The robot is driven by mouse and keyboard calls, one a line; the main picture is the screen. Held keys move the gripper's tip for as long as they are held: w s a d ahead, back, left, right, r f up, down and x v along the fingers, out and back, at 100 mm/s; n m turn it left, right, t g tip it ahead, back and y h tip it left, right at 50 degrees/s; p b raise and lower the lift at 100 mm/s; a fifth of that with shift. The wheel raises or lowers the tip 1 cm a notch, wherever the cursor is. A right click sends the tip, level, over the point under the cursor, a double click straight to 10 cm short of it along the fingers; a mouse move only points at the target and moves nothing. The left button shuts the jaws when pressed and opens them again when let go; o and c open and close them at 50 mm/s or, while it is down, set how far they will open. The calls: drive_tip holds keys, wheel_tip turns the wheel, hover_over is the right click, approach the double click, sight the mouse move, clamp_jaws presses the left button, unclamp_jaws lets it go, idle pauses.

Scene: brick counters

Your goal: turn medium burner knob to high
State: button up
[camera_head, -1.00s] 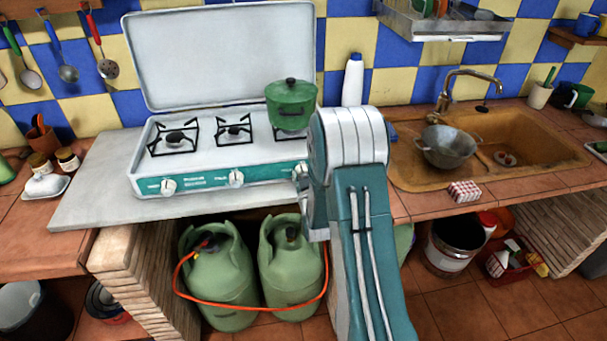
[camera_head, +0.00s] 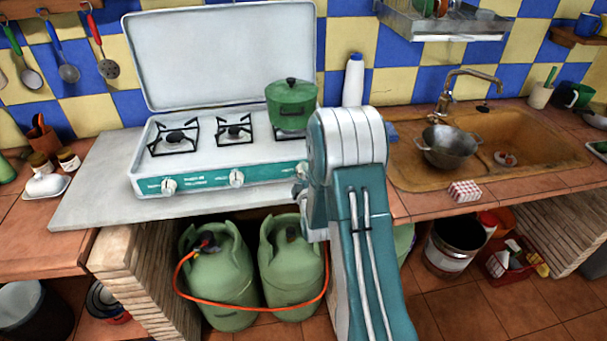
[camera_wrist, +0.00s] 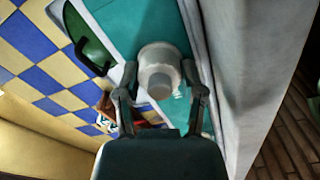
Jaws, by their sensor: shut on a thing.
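The white stove (camera_head: 222,157) stands on the counter with its lid up and a teal front panel. Its left knob (camera_head: 168,186) and middle knob (camera_head: 236,178) are in clear view. The right knob (camera_head: 301,170) is partly hidden behind my arm in the head view. In the wrist view, a pale round knob (camera_wrist: 160,72) on the teal panel sits between the fingertips of my gripper (camera_wrist: 160,80), which is shut on it. My gripper is mostly hidden by my arm in the head view.
A green pot (camera_head: 291,106) stands on the right burner, close above my arm. Green gas cylinders (camera_head: 219,279) with an orange hose are under the counter. A colander (camera_head: 447,147) is in the sink at right.

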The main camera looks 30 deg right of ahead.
drive_tip(key=shift+a+f+n, duration=0.15)
drive_tip(key=shift+n, duration=1.75)
drive_tip(key=o, duration=1.1)
drive_tip(key=shift+f, duration=0.1)
drive_tip(key=shift+o, duration=0.2)
drive_tip(key=v, duration=1.1)
drive_tip(key=shift+s+a, duration=0.2)
drive_tip(key=shift+s, duration=0.15)
